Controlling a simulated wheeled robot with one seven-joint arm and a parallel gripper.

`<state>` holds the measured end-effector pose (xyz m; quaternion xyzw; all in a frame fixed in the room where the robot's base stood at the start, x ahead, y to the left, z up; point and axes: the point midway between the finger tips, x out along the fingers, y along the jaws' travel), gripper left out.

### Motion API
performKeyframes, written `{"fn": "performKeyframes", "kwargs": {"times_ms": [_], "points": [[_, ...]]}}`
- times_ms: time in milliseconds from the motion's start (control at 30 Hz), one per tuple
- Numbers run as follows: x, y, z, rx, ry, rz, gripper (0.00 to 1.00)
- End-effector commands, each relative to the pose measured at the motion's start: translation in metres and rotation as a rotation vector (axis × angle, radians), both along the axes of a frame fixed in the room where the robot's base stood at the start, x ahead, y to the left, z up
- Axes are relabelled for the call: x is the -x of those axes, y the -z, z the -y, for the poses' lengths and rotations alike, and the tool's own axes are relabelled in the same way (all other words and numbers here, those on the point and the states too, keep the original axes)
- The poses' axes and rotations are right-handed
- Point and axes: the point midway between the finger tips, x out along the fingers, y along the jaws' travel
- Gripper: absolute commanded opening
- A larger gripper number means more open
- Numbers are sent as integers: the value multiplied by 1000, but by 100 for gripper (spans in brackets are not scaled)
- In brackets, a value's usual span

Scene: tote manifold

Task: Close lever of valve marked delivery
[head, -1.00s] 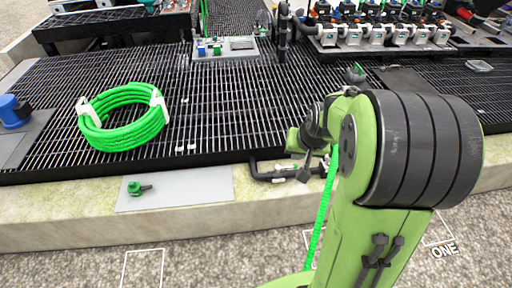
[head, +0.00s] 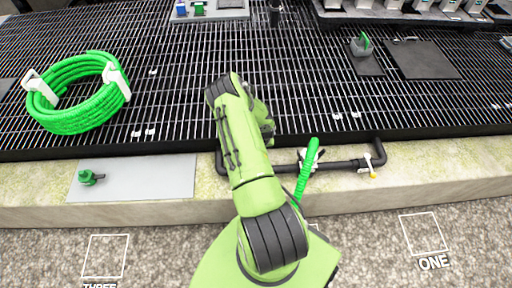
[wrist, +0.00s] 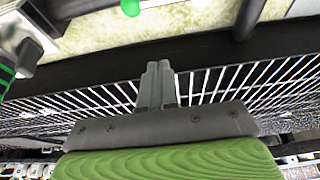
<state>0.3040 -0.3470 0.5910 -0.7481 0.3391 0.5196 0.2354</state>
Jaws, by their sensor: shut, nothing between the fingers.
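No marking that reads delivery can be made out, so I cannot tell which valve bears it. A black pipe (head: 335,166) runs along the front edge of the grating. It has a pale fitting at the green hose (head: 308,168) and a small valve with a yellow tip (head: 368,166) near its right elbow. A green-handled valve (head: 361,45) stands farther back on a dark plate. My gripper is shut and empty in the wrist view (wrist: 157,80), with its fingers over the grating beside a dark beam. In the head view my arm hides the fingertips.
A coiled green hose (head: 75,108) lies on the grating (head: 190,60) at the left. A small green fitting (head: 90,178) sits on a grey plate (head: 150,178) on the stone ledge (head: 450,165). White-bodied units (head: 420,6) line the back right. The middle grating is mostly clear.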

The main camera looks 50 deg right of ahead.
Motion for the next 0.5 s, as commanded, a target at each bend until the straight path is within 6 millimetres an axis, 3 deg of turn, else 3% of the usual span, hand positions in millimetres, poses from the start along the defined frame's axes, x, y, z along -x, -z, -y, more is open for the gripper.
{"fn": "performKeyframes", "kwargs": {"times_ms": [33, 333, 500], "points": [[-2, 15, 2, -1, -3, -2, 0], [-17, 79, 20, -1, -3, -2, 0], [0, 81, 0, -2, 0, -4, 0]]}}
